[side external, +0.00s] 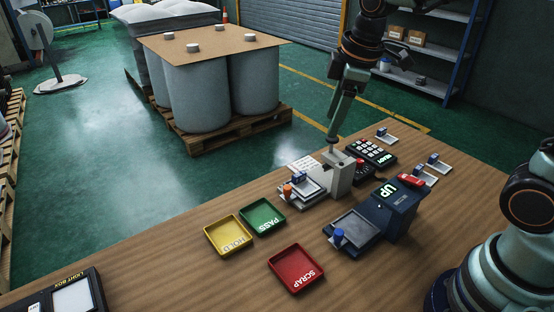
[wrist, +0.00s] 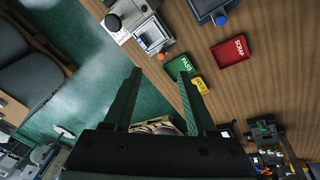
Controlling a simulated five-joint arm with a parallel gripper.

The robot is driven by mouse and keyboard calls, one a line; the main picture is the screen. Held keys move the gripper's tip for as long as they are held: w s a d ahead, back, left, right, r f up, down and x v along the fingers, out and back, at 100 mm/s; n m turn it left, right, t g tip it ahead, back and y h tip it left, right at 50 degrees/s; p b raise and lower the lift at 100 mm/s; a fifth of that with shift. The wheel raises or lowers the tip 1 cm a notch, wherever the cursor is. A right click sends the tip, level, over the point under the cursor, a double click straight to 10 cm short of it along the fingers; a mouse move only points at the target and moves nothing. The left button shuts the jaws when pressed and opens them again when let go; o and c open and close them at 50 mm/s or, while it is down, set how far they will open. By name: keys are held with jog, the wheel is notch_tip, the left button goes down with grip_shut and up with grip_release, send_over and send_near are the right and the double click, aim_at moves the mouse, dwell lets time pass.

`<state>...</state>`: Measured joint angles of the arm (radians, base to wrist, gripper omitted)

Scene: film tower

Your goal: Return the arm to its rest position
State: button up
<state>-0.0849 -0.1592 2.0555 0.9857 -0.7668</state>
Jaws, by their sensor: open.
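My gripper (side external: 334,132) hangs from my raised arm at the upper middle of the side view, fingers pointing down. In the side view its tips appear just above a grey upright device (side external: 341,175); I cannot tell the exact gap. In the wrist view my gripper (wrist: 160,74) shows two spread dark green fingers with nothing between them. The grey device (wrist: 122,18) lies beyond the fingertips at the top left there.
Empty yellow HOLD (side external: 227,235), green PASS (side external: 262,217) and red SCRAP (side external: 296,268) trays lie on the wooden table (side external: 170,265). A navy UP device (side external: 398,208) and keypad (side external: 372,152) stand to the right. A light box (side external: 72,297) sits front left. Drums (side external: 200,95) stand behind.

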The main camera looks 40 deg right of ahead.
jog(key=s+d+m+t, duration=0.2)
jog(key=s+d+m, duration=0.1)
jog(key=s+m, duration=0.5)
jog(key=shift+s+r+m+t, duration=0.3)
jog(key=shift+r+m, duration=0.1)
jog(key=shift+m, duration=0.5)
